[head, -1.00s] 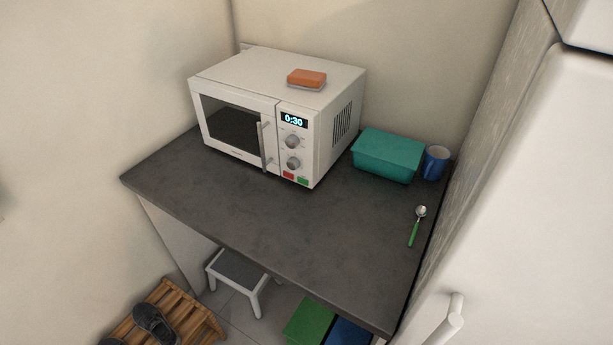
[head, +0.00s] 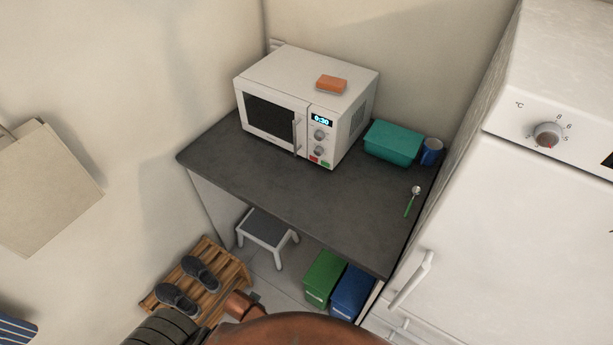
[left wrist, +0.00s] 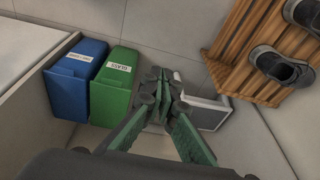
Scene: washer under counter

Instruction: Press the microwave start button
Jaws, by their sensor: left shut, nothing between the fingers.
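The white microwave (head: 303,104) stands on the dark counter, with its door shut and its display (head: 320,120) reading 0:30. Below two grey knobs on its panel are a red button (head: 314,158) and a green button (head: 325,163); their labels are too small to read. My left gripper (left wrist: 163,78) is shut and empty in the left wrist view, above the floor by the bins and step stool. It is well away from the microwave. My right gripper is in neither view.
An orange sponge (head: 331,84) lies on the microwave. A teal box (head: 393,143), a blue mug (head: 431,152) and a green-handled spoon (head: 412,201) are on the counter's right; its front is clear. Below are a stool (head: 267,229), a green bin (head: 323,278) and a blue bin (head: 352,292).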

